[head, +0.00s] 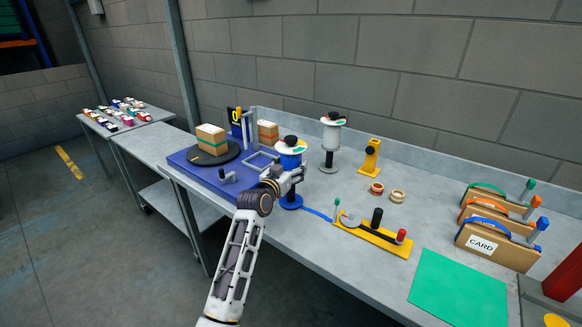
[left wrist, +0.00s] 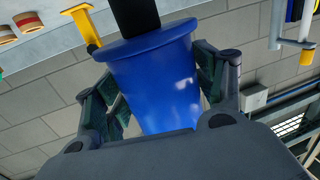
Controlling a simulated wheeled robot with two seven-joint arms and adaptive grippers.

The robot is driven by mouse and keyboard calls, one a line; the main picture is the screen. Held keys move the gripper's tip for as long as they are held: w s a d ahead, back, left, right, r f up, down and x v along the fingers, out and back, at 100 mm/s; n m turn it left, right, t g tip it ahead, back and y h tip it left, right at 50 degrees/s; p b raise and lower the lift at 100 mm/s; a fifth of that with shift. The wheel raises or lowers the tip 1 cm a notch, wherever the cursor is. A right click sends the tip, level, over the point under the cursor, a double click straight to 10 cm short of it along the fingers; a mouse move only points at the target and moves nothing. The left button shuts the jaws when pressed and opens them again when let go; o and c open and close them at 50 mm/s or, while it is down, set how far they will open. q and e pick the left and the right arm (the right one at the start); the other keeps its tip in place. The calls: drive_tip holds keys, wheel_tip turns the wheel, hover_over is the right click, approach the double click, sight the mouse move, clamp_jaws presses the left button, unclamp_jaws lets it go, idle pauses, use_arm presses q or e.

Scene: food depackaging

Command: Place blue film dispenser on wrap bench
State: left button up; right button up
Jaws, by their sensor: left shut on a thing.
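The blue film dispenser (head: 290,162) has a blue roll with a white top, a black knob and a round blue foot. It stands upright at the right edge of the blue platform, over the grey bench (head: 330,258). I cannot tell whether its foot touches the bench. My left gripper (head: 284,182) is shut on its blue body, below the white top. In the left wrist view the blue body (left wrist: 155,80) fills the space between the fingers, with a black part beyond it. My right gripper is not in view.
A blue platform (head: 206,181) with a turntable and box lies left. A white dispenser (head: 331,135) and a yellow stand (head: 370,156) are behind. A yellow tool board (head: 373,236) lies right, near tape rolls. A green mat (head: 458,290) and card holders (head: 497,245) are farther right.

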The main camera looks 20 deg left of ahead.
use_arm(q)
drive_tip(key=o, duration=0.9)
drive_tip(key=shift+f, duration=0.1)
drive_tip(key=o, duration=0.5)
drive_tip(key=shift+c, duration=0.2)
